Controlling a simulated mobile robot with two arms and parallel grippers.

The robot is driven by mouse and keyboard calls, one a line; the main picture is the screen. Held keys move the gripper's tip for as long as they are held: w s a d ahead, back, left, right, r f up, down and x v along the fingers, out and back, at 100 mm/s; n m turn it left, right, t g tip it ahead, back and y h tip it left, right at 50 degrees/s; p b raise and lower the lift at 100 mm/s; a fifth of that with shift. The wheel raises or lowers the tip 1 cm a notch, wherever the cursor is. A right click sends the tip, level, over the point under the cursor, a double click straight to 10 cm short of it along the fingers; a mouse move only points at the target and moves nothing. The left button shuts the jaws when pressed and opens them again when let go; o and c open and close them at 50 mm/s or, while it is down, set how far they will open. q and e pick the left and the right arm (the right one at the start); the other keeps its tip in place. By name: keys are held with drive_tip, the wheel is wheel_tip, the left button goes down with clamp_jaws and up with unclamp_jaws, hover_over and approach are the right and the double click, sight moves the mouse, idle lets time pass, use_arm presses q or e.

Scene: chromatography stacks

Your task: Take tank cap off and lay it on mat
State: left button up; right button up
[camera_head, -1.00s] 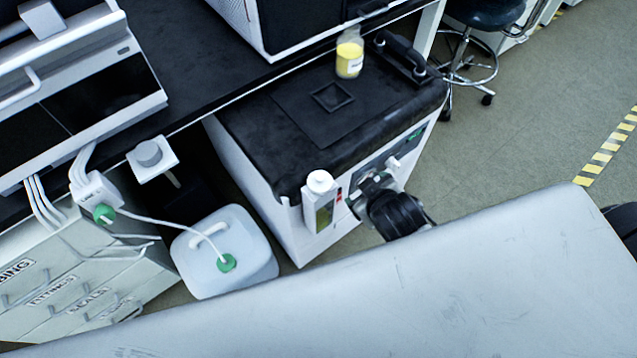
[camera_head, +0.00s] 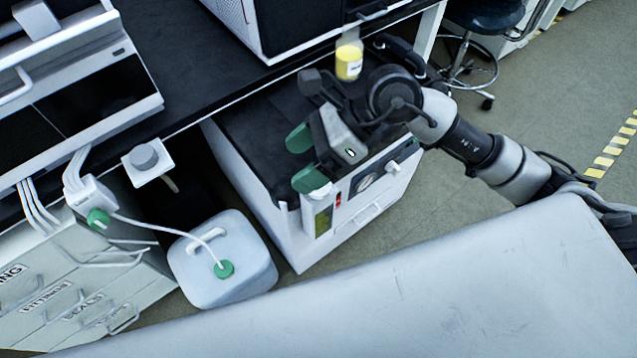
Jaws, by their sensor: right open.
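A small white tank (camera_head: 323,219) with a yellow-green window is on the front of the black-topped cabinet. Its white cap (camera_head: 321,191) is on top, partly hidden by my gripper. My right gripper (camera_head: 303,159) is open and empty, with its green-padded fingers over the front edge of the cabinet top. The nearer finger overlaps the cap in the picture; I cannot tell whether they touch. A dark mat (camera_head: 286,104) lies on the cabinet top, mostly hidden by my right gripper and wrist. My left gripper is not in view.
A bottle of yellow liquid (camera_head: 349,62) stands at the back of the cabinet top, close behind my right wrist. A white canister (camera_head: 220,275) with a green cap and tube stands left of the cabinet. A lab bench (camera_head: 190,103) runs behind it.

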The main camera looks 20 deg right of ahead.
drive_tip(key=w+d+f+n+t+h, duration=0.1)
drive_tip(key=w+d+f+h, duration=0.15)
drive_tip(key=d+h, duration=0.4)
drive_tip(key=shift+d+x, duration=0.25)
drive_tip(key=shift+x, duration=2.35)
drive_tip(key=shift+d+x, duration=0.2)
drive_tip(key=shift+x, duration=2.45)
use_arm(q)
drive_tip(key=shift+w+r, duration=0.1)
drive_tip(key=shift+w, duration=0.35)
use_arm(e)
drive_tip(key=shift+s+f, duration=0.1)
drive_tip(key=shift+s, duration=0.05)
drive_tip(key=shift+c, duration=0.3)
drive_tip(key=c, duration=0.9)
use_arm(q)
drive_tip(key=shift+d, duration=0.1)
